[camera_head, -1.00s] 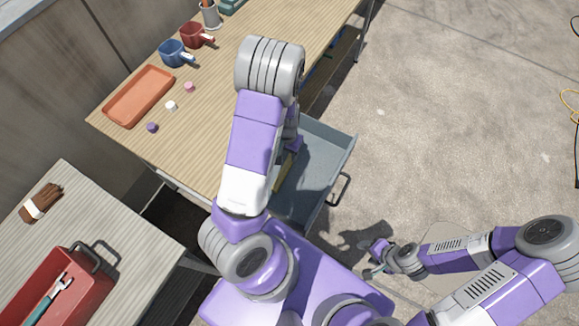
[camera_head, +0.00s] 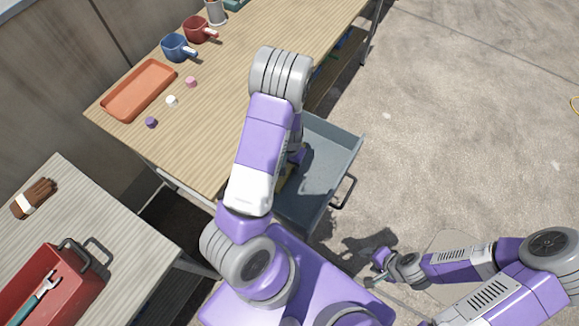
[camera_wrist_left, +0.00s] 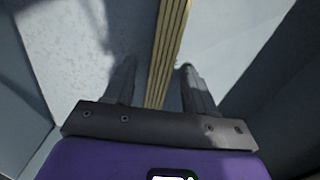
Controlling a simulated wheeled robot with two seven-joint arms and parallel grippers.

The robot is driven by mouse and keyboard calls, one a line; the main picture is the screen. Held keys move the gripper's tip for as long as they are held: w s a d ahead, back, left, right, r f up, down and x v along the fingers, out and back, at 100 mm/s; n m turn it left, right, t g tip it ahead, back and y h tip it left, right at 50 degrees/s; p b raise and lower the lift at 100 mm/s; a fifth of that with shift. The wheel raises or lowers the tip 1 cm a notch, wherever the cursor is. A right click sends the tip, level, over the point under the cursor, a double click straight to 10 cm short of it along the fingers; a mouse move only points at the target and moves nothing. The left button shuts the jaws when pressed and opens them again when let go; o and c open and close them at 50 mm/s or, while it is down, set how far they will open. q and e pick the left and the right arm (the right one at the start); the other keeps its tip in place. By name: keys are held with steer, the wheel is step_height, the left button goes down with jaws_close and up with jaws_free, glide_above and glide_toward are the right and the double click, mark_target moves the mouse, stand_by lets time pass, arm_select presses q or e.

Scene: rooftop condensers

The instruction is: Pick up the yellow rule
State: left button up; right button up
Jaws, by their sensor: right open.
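The yellow rule (camera_wrist_left: 168,50) is a long, narrow ridged strip in the left wrist view, running from the top edge down between my fingers. It lies in the open grey drawer (camera_head: 327,160). My left gripper (camera_wrist_left: 158,82) is open, its two dark fingers apart on either side of the rule, with a gap showing on both sides. I cannot tell how high the fingertips are above the drawer floor. In the head view my left arm hides most of the rule and the gripper. My right gripper (camera_head: 375,270) is open and empty, above the concrete floor.
The wooden bench (camera_head: 215,125) carries an orange tray (camera_head: 140,90), a blue mug (camera_head: 175,47), a red mug (camera_head: 197,29) and small pieces. The floor at right is mostly clear.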

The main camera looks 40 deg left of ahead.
arm_select(q)
jaws_close()
